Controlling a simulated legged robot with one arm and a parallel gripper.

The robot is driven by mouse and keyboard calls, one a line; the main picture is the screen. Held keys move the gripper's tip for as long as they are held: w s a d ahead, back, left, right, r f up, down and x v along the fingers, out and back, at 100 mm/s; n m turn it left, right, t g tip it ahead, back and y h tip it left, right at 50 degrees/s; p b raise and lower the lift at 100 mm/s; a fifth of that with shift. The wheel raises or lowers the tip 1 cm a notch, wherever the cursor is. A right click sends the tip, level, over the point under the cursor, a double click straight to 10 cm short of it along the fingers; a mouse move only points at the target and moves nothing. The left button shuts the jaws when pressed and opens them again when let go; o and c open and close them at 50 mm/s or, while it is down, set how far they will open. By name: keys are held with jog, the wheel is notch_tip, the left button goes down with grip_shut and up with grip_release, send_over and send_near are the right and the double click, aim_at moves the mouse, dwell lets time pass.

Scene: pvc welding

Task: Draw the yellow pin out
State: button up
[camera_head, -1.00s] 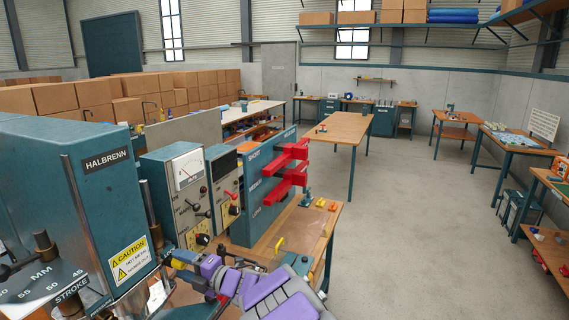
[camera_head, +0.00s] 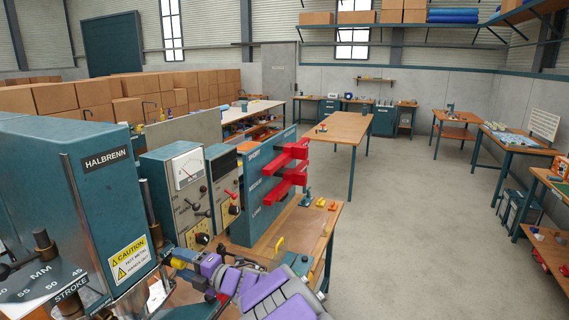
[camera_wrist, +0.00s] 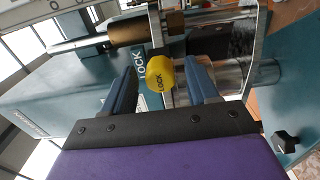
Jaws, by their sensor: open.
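The yellow pin shows in the wrist view as a yellow knob marked LOCK (camera_wrist: 160,73), set against the machine's metal post and guide. My gripper (camera_wrist: 166,82) is open, with one dark blue finger on each side of the knob. A gap shows between the knob and each finger, so the fingers seem not to touch it. In the head view the knob (camera_head: 178,263) is a small yellow spot by the lower right of the machine, and my gripper (camera_head: 190,268) is close beside it, partly hidden by the arm.
The teal Halbrenn machine (camera_head: 90,190) with its caution label stands at the left. Control boxes with a gauge (camera_head: 188,172) and levers stand just behind my gripper. Red brackets (camera_head: 287,165) stick out over the wooden bench (camera_head: 318,225). Open floor lies to the right.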

dwell(0.5)
grip_shut()
dwell(0.3)
jog(key=shift+s+d, duration=0.1)
jog(key=shift+d, duration=0.1)
jog(key=shift+b+v, duration=0.65)
jog(key=shift+v, duration=2.15)
